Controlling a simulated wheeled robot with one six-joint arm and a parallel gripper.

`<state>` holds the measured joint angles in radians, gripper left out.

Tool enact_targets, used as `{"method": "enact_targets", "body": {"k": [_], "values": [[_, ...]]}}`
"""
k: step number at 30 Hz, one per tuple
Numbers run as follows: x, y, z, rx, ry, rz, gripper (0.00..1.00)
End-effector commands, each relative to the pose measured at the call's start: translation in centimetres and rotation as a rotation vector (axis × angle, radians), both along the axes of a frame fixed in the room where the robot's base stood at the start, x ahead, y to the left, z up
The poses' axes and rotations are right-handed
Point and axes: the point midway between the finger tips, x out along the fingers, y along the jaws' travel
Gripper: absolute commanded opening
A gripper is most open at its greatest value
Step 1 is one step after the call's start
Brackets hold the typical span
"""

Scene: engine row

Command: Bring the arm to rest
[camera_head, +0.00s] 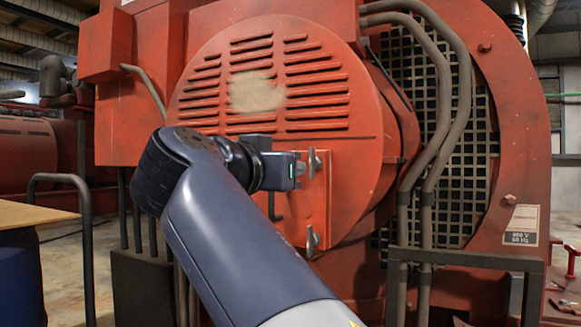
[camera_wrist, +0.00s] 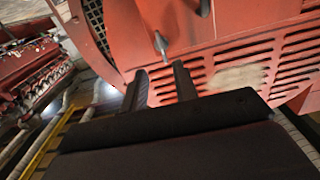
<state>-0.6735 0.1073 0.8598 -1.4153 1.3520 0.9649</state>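The fastener (camera_wrist: 161,45) shows just beyond the fingertips, roughly in line with the gap. Whether a finger touches it I cannot tell. My arm reaches up from the bottom of the head view, bent at the elbow.
A second fastener (camera_head: 312,241) sits lower on the plate. A pale worn patch (camera_head: 256,92) marks the slotted round cover. Thick pipes (camera_head: 452,130) run down at the right before a dark grille (camera_head: 478,190). A handrail (camera_head: 84,230) and wooden tabletop (camera_head: 30,213) stand at left.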

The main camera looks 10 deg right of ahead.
Motion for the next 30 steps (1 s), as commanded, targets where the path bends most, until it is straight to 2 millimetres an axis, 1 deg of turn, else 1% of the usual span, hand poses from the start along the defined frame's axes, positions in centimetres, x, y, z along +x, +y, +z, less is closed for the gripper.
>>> {"method": "enact_targets", "body": {"k": [11, 16, 20, 30], "values": [[-0.2, 0.1, 0.0, 0.001, 0.001, -0.001, 0.28], [0.3, -0.2, -0.1, 0.000, 0.000, -0.002, 0.28], [1.3, -1.0, -0.1, 0.000, 0.001, -0.004, 0.28], [5.5, -4.1, -0.1, -0.001, 0.001, -0.005, 0.28]]}}
